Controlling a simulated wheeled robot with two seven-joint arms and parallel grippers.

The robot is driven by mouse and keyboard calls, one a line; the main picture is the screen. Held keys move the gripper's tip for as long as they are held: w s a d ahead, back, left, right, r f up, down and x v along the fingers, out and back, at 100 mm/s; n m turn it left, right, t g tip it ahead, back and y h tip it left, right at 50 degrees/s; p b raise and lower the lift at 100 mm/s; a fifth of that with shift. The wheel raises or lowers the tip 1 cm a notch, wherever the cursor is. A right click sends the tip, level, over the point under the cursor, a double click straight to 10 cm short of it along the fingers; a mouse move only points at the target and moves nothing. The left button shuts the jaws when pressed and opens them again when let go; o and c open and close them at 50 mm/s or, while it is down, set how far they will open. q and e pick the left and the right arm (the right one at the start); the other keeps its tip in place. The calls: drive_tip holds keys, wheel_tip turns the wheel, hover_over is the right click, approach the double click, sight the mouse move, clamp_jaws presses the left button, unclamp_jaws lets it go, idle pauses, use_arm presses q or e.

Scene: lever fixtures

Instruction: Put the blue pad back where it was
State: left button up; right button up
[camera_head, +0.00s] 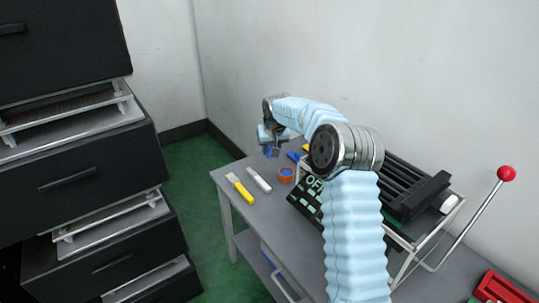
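My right arm comes in from the bottom right, and its gripper (270,147) is over the far end of the grey table (227,177). A small dark blue piece (272,152) shows at its fingertips; I cannot tell whether it is the pad or whether the fingers are closed on it. Another blue thing (293,156) lies just right of the gripper, partly hidden by my arm. I cannot tell which blue piece is the blue pad. My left gripper is not in view.
On the table are a yellow-handled scraper (241,189), a white tool (259,180) and an orange ring with a blue inside (286,175). A black lever fixture (420,195) with a red-knobbed lever (506,173) stands right. Black drawers (75,190) stand left.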

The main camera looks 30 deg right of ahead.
sight(270, 147)
drive_tip(key=w+f, duration=0.1)
drive_tip(key=w+d+f, duration=0.1)
drive_tip(key=f, duration=0.1)
drive_tip(key=shift+w, duration=0.2)
drive_tip(key=shift+f+p, duration=0.3)
drive_tip(key=shift+f, duration=1.2)
drive_tip(key=shift+f, duration=0.15)
drive_tip(key=o, duration=1.1)
drive_tip(key=shift+s+r, duration=0.1)
drive_tip(key=shift+r, duration=0.3)
drive_tip(key=b+v, duration=0.1)
drive_tip(key=v, duration=1)
drive_tip(key=shift+r, duration=0.25)
drive_tip(key=shift+s+a, duration=0.1)
drive_tip(key=shift+a, duration=0.05)
